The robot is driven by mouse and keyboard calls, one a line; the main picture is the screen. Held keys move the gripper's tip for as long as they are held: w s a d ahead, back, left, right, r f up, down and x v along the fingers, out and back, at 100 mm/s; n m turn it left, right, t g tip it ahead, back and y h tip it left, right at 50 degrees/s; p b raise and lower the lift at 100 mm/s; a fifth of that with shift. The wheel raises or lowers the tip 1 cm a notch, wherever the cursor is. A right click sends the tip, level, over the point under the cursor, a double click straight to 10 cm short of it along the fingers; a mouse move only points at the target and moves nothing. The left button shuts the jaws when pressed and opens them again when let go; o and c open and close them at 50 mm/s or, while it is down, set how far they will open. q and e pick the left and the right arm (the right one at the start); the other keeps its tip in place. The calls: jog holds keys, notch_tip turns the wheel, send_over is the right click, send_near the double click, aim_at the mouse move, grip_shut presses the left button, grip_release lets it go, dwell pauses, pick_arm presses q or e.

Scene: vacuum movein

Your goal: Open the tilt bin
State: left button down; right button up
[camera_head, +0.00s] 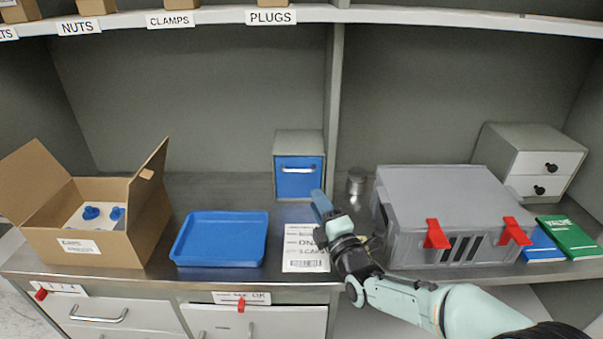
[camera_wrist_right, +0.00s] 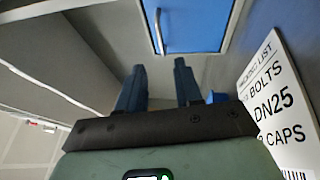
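The tilt bin (camera_head: 298,185) is a small grey housing with a blue front and a pale horizontal handle (camera_head: 298,170). It stands at the back of the counter, left of the upright divider, and its blue front looks shut. In the right wrist view the blue front (camera_wrist_right: 195,22) and the handle (camera_wrist_right: 160,30) show at the top, beyond the fingertips. My right gripper (camera_head: 321,205) is in front of the bin and a little to its right, apart from it. Its two blue fingers (camera_wrist_right: 158,75) are spread with nothing between them. My left gripper is not in view.
A packing list (camera_head: 305,248) lies in front of the bin. A blue tray (camera_head: 220,262) and an open cardboard box (camera_head: 75,245) are to the left. A metal cylinder (camera_head: 356,184), grey crate (camera_head: 440,185) and drawer unit (camera_head: 505,150) stand right of the divider (camera_head: 334,110).

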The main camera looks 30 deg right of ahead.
jog(key=x, duration=1.1)
grip_shut()
dwell(1.2)
